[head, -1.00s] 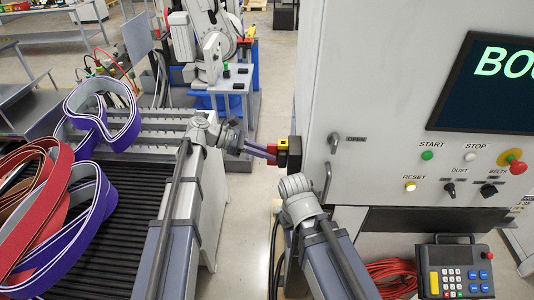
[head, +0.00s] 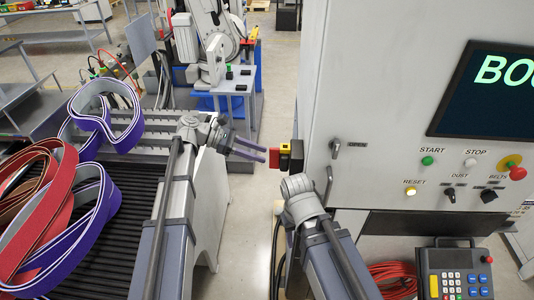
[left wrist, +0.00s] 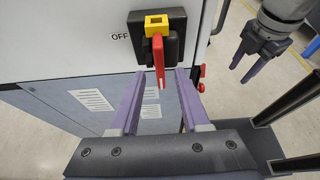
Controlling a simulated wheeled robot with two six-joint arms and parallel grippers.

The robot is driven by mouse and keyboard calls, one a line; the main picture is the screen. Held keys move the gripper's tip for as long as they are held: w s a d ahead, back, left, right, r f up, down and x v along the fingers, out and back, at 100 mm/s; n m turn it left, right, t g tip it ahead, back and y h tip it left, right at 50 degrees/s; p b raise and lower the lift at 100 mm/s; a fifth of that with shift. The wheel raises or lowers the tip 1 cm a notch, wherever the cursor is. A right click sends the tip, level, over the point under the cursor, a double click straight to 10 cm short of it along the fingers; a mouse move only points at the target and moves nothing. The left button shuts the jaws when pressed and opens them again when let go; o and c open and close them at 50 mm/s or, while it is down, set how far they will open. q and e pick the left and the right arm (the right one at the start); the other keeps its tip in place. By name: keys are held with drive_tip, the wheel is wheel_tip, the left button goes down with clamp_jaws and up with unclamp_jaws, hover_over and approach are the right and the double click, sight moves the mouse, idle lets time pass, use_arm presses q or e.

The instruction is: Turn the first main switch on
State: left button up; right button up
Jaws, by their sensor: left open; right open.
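The main switch shows in the head view as a black block (head: 296,155) with a yellow part (head: 285,148) and red handle (head: 275,157), on the cabinet's left edge. In the left wrist view the red handle (left wrist: 158,60) hangs straight down below the yellow part (left wrist: 157,25). The word OFF is printed left of the block. My left gripper (head: 261,153) is open and empty, its fingertips just short of the handle and spread either side of it. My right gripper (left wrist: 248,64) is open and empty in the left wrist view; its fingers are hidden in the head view.
The grey cabinet (head: 375,80) carries a screen, buttons and two black knobs (head: 489,195). A control pendant (head: 455,273) is at lower right. Open floor lies between conveyor and cabinet.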

use_arm(q)
drive_tip(key=p+v, duration=0.1)
drive_tip(key=v, duration=0.2)
drive_tip(key=shift+a+r, duration=0.1)
drive_tip(key=shift+a, duration=0.2)
drive_tip(key=s+f+m+y, duration=0.7)
drive_tip(key=s+f+m, duration=0.2)
drive_tip(key=s+f, duration=0.1)
drive_tip(key=s+a+f+m+y, duration=0.3)
drive_tip(key=s+a+m+y, duration=0.3)
drive_tip(key=m, duration=0.3)
drive_tip(key=s+d+f+m+y+b, duration=0.1)
drive_tip(key=s+d+f+m+b, duration=0.3)
drive_tip(key=d+f+b, duration=0.7)
drive_tip(key=shift+s+f+y+b, duration=0.3)
drive_tip(key=shift+s+f+b, duration=0.2)
drive_tip(key=shift+f+b, duration=0.4)
